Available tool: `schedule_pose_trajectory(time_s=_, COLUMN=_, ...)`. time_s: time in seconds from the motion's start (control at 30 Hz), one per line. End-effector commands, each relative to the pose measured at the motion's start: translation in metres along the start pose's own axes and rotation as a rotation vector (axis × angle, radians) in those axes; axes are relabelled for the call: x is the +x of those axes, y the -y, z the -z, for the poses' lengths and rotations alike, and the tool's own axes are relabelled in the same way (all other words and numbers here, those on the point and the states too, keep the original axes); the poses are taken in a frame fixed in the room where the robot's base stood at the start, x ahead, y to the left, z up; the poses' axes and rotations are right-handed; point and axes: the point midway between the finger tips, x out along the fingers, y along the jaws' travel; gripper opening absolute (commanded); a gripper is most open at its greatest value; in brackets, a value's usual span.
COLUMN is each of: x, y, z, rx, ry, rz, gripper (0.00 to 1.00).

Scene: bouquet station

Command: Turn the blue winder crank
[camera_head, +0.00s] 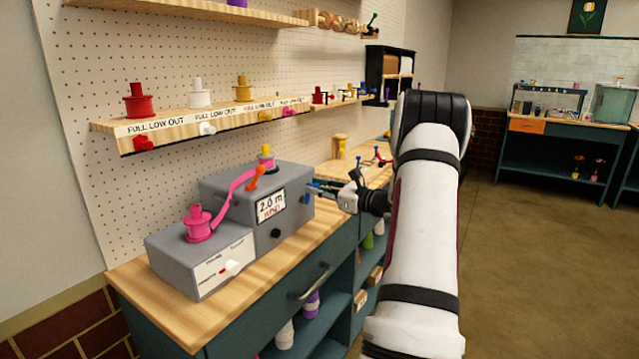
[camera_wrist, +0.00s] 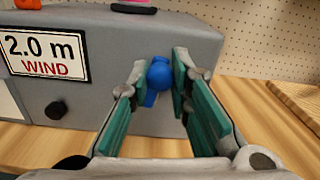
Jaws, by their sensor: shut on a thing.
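The grey winder machine (camera_head: 262,182) stands on the wooden bench, with a "2.0 m WIND" label on its front; it also fills the upper left of the wrist view (camera_wrist: 185,45). The blue crank (camera_wrist: 158,76) is on the machine's right end, with its round knob up and a short arm below it. My gripper (camera_wrist: 160,82) is shut on the blue crank, a green-padded finger on each side of the knob.
A pink ribbon (camera_head: 232,192) runs from a pink spool (camera_head: 198,222) on the lower box to the machine's top, near an orange lever (camera_head: 256,174). A shelf (camera_head: 215,121) with coloured spools hangs above. The bench front (camera_head: 185,318) is clear.

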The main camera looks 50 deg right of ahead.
Motion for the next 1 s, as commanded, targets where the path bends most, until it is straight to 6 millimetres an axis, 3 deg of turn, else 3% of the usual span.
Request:
schedule_pose_trajectory(time_s=0.4, x=0.0036, y=0.0075, z=-0.0003, rx=0.190, ry=0.007, rz=-0.003, gripper=0.00)
schedule_pose_trajectory(time_s=0.97, x=0.0042, y=0.0079, z=0.0015, rx=0.219, ry=0.006, rz=-0.004, gripper=0.00)
schedule_pose_trajectory(time_s=1.0, x=0.0042, y=0.0079, z=0.0015, rx=0.219, ry=0.006, rz=-0.004, gripper=0.25)
